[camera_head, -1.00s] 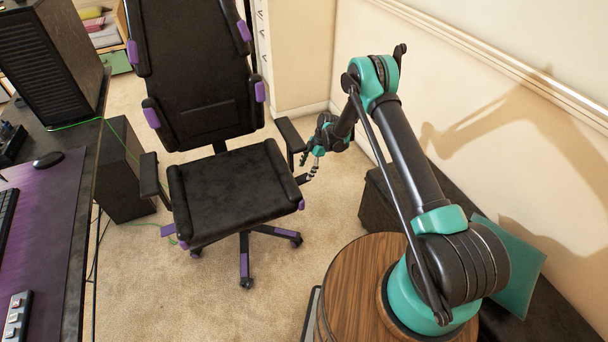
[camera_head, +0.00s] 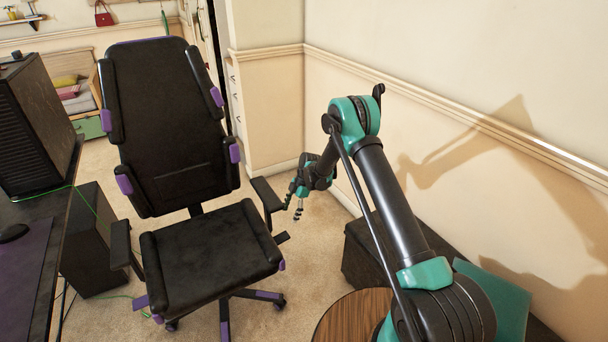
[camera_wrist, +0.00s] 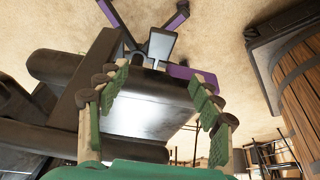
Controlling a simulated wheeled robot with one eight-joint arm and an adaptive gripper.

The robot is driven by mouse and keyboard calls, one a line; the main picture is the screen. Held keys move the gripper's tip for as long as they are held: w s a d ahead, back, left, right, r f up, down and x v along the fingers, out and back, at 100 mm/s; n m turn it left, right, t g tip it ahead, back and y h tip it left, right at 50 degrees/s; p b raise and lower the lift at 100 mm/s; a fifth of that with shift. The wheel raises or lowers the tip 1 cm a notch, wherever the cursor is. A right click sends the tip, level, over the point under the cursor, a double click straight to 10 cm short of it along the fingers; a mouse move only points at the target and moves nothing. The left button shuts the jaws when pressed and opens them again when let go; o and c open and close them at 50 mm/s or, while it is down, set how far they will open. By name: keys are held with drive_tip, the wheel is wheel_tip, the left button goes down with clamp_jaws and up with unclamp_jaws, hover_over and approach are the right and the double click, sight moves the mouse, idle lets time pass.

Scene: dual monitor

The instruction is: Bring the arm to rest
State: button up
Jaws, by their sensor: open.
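My arm, teal and black, rises from a round wooden top at the lower right of the head view and bends over toward the chair. My gripper (camera_head: 291,207) hangs beside the right armrest of the black and purple office chair (camera_head: 205,253), with its fingers pointing down. In the wrist view my gripper (camera_wrist: 158,100) has its green-padded fingers spread wide, with nothing held between them. The underside of the chair (camera_wrist: 150,104) shows behind the fingers. I cannot tell whether the gripper touches the armrest.
A desk (camera_head: 37,219) with a computer tower (camera_head: 34,125) stands at the left, with a dark box (camera_head: 92,245) beside it. A dark low bench (camera_head: 365,262) lies along the right wall (camera_head: 450,60).

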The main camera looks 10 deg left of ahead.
drive_tip(key=shift+r, duration=0.1)
drive_tip(key=s+d+r+m+t, duration=0.1)
drive_tip(key=s+d+r+m, duration=0.1)
drive_tip(key=d+r+m, duration=0.4)
drive_tip(key=s+d+r+m+t+h, duration=0.1)
drive_tip(key=s+d+r+m, duration=0.15)
drive_tip(key=d+r, duration=0.55)
drive_tip(key=s+d+r+m+t, duration=0.25)
drive_tip(key=d+r, duration=0.35)
drive_tip(key=r, duration=0.3)
drive_tip(key=s+d+r+m+t+h, duration=0.1)
drive_tip(key=s+d+r+m, duration=0.1)
drive_tip(key=s+d+m, duration=0.5)
drive_tip(key=s+d+r+m+t+h, duration=0.1)
drive_tip(key=s+d+m, duration=0.6)
drive_tip(key=s, duration=1.1)
drive_tip(key=d+r, duration=0.1)
drive_tip(key=d, duration=0.2)
drive_tip(key=shift+d+h, duration=0.15)
drive_tip(key=shift+h, duration=0.15)
drive_tip(key=shift+s+d+f+t, duration=0.1)
drive_tip(key=shift+s+t, duration=0.15)
drive_tip(key=shift+s, duration=0.05)
drive_tip(key=shift+c, duration=0.5)
